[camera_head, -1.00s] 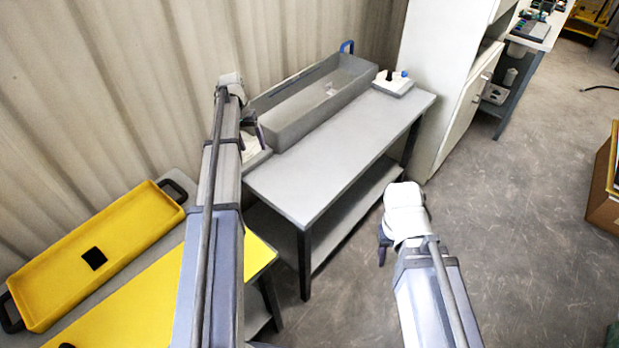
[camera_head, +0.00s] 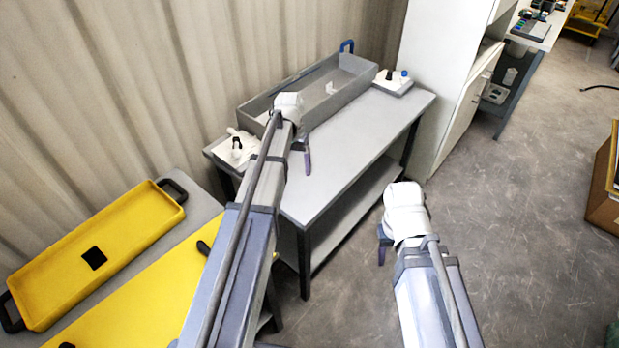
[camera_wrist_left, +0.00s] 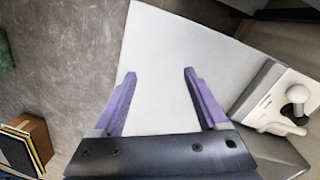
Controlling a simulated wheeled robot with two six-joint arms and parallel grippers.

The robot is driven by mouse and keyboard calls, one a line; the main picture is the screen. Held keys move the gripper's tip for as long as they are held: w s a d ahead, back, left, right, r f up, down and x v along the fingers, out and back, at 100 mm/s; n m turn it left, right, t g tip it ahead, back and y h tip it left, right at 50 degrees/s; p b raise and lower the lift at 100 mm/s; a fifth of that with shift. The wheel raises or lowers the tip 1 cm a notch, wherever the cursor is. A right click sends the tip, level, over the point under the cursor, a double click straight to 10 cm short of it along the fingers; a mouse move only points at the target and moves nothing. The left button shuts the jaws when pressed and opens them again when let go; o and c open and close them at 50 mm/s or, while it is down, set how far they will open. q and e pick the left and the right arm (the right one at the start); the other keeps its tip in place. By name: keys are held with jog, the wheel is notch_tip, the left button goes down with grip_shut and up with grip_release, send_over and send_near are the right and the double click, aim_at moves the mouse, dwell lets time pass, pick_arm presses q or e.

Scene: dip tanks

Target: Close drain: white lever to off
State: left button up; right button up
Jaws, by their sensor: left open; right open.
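A white valve plate (camera_head: 228,152) sits at the left end of the grey table, beside the tank. It carries a white lever with a rounded end and a small dark knob. In the left wrist view the plate (camera_wrist_left: 262,100) is at the right edge, with the white lever (camera_wrist_left: 297,95) and the black part below it. I cannot tell whether the lever is at off. My left gripper (camera_head: 306,158) is open and empty over the table, right of the plate and apart from it; its fingers (camera_wrist_left: 157,75) show clearly. My right gripper (camera_head: 383,246) is open, in front of the table.
A long grey tank (camera_head: 258,128) stands along the table's back. Another white plate with a blue knob (camera_head: 392,82) is at the table's right end. A yellow tray (camera_head: 130,225) lies at the left. The grey tabletop (camera_head: 345,150) is clear in the middle.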

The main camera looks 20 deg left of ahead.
pick_arm(q)
jog(key=s+d, duration=0.3)
jog(key=d, duration=0.2)
jog(key=shift+d+m, duration=0.2)
jog(key=shift+m, duration=0.1)
jog(key=shift+s, duration=0.15)
